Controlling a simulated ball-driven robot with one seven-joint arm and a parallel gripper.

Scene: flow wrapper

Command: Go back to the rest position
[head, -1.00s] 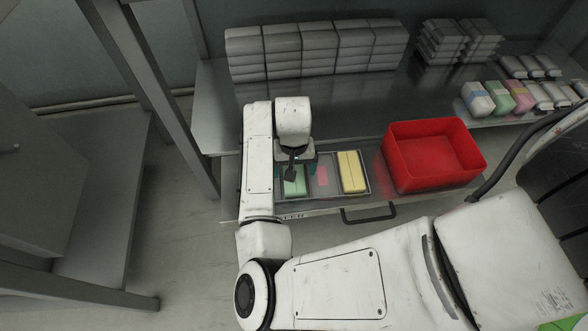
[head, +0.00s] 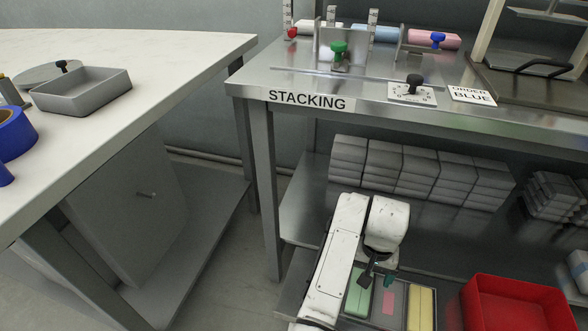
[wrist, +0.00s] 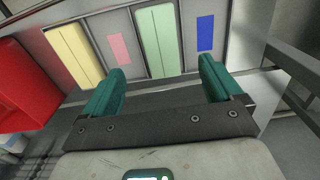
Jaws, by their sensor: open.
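My gripper (head: 378,277) hangs over the shallow tray on the lower shelf, near the green block (head: 357,299). In the wrist view my gripper (wrist: 162,70) is open, with its two teal fingers apart and nothing between them. The green block (wrist: 158,40) lies in its compartment beyond the fingertips. A yellow block (wrist: 73,55) lies in another compartment and also shows in the head view (head: 421,308). Between the blocks is a bare pink marker (wrist: 119,47). A blue marker (wrist: 205,33) lies beside the green block.
A red bin (head: 512,300) stands right of the tray. Stacked grey packs (head: 400,175) sit behind on the lower shelf. The table labelled STACKING (head: 307,99) is above, with one leg (head: 265,190) left of my arm. A white-topped table (head: 150,70) stands at the left.

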